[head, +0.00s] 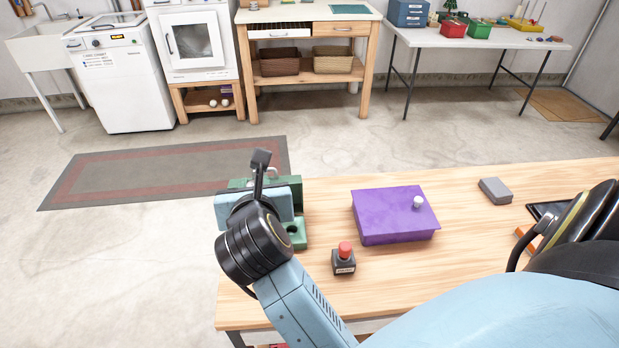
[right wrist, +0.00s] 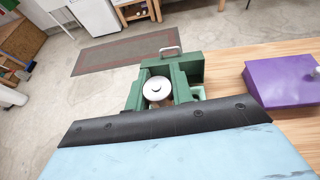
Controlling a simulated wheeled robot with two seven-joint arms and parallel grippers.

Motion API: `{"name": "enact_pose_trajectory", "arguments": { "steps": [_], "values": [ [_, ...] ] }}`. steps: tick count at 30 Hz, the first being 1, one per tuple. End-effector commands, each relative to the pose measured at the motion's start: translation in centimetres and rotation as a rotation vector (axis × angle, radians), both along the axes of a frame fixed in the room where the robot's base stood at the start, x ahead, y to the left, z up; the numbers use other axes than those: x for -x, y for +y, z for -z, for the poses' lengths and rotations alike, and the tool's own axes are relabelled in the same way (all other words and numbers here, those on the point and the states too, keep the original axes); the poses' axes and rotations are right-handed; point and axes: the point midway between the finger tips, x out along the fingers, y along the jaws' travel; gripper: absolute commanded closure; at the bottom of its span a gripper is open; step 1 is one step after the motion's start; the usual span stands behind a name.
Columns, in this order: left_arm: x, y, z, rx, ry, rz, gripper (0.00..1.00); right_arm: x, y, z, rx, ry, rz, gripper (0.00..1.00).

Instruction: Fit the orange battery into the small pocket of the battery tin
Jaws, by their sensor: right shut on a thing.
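The green battery tin (head: 298,232) stands at the left end of the wooden table, largely covered by my right arm in the head view. In the right wrist view the tin (right wrist: 192,68) has raised walls, a metal loop on its far side, and a silver-topped cylinder (right wrist: 157,90) in a compartment. A smaller pale-green recess (right wrist: 198,92) lies to its right. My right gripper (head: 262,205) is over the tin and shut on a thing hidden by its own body. I cannot make out the orange battery. My left gripper is not in view.
A purple box (head: 393,214) with a pale knob lies right of the tin. A grey block (head: 495,190) and a black tray (head: 545,209) are further right. Table between box and block is clear.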

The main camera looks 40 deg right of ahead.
Motion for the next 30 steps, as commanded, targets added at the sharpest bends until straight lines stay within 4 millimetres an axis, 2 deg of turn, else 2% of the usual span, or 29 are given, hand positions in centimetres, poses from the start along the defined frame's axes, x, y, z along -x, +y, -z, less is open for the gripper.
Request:
{"name": "enact_pose_trajectory", "arguments": {
  "steps": [2,5,9,15,18,24,30],
  "values": [
    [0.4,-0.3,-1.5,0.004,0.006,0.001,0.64,-1.4,-0.1,0.4,0.007,0.006,-0.027,1.00],
    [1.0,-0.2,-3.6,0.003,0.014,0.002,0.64,-3.7,-0.6,2.2,0.011,0.010,-0.081,1.00],
    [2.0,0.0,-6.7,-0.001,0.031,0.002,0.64,-6.0,-2.6,6.3,0.012,0.013,-0.171,1.00],
    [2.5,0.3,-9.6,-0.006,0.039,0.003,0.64,-6.5,-6.5,11.7,0.005,0.010,-0.256,1.00],
    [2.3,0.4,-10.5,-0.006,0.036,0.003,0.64,-6.3,-8.0,13.3,0.001,0.006,-0.279,1.00],
    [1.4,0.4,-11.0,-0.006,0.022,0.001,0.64,-5.9,-9.4,14.8,-0.002,0.000,-0.295,1.00],
    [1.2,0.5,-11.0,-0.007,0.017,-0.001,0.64,-5.9,-9.5,15.0,-0.001,0.000,-0.298,1.00]
  ]
}}
